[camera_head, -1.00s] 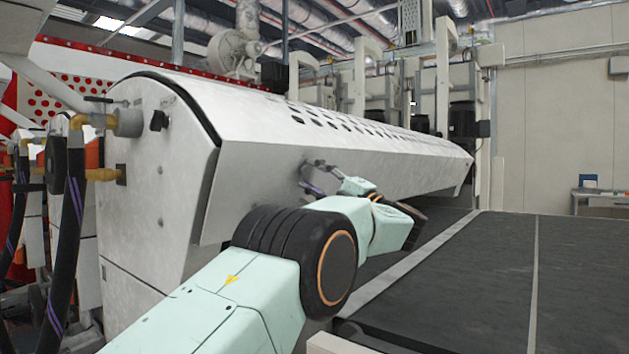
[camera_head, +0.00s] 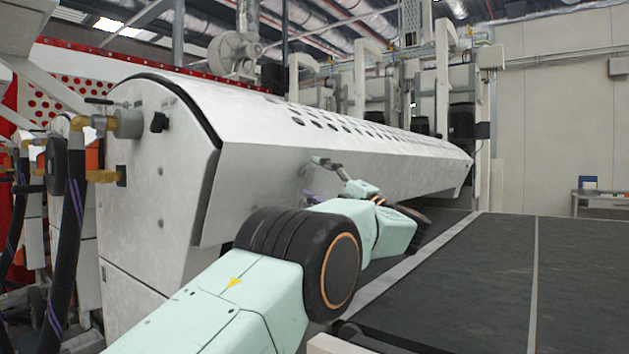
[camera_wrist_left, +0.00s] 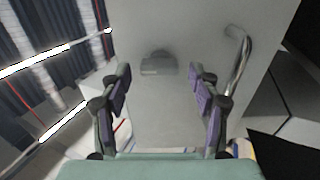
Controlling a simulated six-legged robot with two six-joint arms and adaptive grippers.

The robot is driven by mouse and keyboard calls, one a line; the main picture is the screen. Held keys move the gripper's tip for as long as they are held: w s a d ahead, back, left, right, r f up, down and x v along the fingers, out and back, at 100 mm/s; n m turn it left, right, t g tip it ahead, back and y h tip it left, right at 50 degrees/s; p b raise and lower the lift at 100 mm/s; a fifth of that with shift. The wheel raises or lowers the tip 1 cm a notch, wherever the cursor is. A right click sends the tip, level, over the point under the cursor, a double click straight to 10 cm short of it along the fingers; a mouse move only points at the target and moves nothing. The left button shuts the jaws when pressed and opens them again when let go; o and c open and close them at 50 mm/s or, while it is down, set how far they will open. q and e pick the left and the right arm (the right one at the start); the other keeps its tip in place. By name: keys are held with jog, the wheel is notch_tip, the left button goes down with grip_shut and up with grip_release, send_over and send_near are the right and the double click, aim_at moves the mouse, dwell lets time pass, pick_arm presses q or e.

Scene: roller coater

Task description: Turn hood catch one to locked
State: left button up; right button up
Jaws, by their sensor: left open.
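The white hood (camera_head: 345,160) of the coater runs along the machine. In the left wrist view its pale face (camera_wrist_left: 165,105) fills the middle. A small grey hood catch (camera_wrist_left: 158,65) sits on that face, just beyond and between the fingertips; whether it is catch one, and its lock state, I cannot tell. My left gripper (camera_head: 318,180) is close to the hood's front face. In the left wrist view my left gripper (camera_wrist_left: 160,82) is open, its purple-padded fingers apart with nothing between them. The catch does not show clearly in the head view. My right gripper is out of view.
A curved metal handle (camera_wrist_left: 239,60) stands out from the hood face, right of the catch and close to the right finger. A dark conveyor belt (camera_head: 475,275) lies at the lower right. Hoses (camera_head: 72,210) hang at the machine's left end.

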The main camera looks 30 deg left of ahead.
pick_arm(q)
jog(key=w+v, duration=0.1)
jog(key=v, duration=1)
jog(key=shift+s+d, duration=0.15)
jog(key=shift+s, duration=0.3)
jog(key=shift+f, duration=0.1)
